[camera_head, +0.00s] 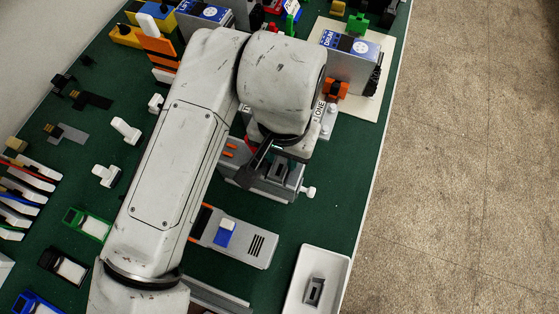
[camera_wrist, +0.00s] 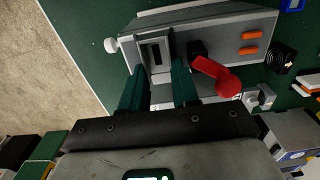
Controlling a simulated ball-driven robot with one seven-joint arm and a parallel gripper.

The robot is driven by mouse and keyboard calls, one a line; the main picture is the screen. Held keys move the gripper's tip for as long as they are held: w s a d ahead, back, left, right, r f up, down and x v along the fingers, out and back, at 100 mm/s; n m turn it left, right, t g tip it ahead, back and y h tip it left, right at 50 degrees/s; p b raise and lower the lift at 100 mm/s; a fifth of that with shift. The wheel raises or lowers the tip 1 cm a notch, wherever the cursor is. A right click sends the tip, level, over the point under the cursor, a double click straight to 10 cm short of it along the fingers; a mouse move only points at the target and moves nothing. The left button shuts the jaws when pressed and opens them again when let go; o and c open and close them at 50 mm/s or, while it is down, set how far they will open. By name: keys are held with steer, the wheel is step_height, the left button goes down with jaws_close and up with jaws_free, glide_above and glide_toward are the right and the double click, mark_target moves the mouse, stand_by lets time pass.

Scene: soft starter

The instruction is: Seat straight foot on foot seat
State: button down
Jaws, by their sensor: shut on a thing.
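My gripper (camera_wrist: 158,67) has its two green fingers on either side of a small grey block with a dark slot, which I take to be the straight foot (camera_wrist: 156,50). The block shows in the head view (camera_head: 280,168) over the grey housing (camera_head: 254,185). In the wrist view it stands against the face of this housing (camera_wrist: 225,27), near its left end. I cannot tell whether it touches or sits down fully. The foot seat is not distinguishable; the block and fingers may hide it. A red lever (camera_wrist: 217,76) on a black base is close right of the fingers.
A white tray (camera_head: 338,262) at the front right holds another grey slotted piece (camera_head: 314,291). A white knob (camera_wrist: 111,45) sticks out from the housing's end. A grey plate (camera_head: 253,250) with a blue-and-white part lies in front. The green mat beside the tray is clear.

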steer(key=shift+f, duration=0.25)
steer(key=c, duration=0.8)
jaws_free()
steer(key=shift+o, duration=0.2)
steer(key=shift+a, duration=0.1)
steer(key=shift+c, duration=1.3)
steer(key=shift+o, duration=0.3)
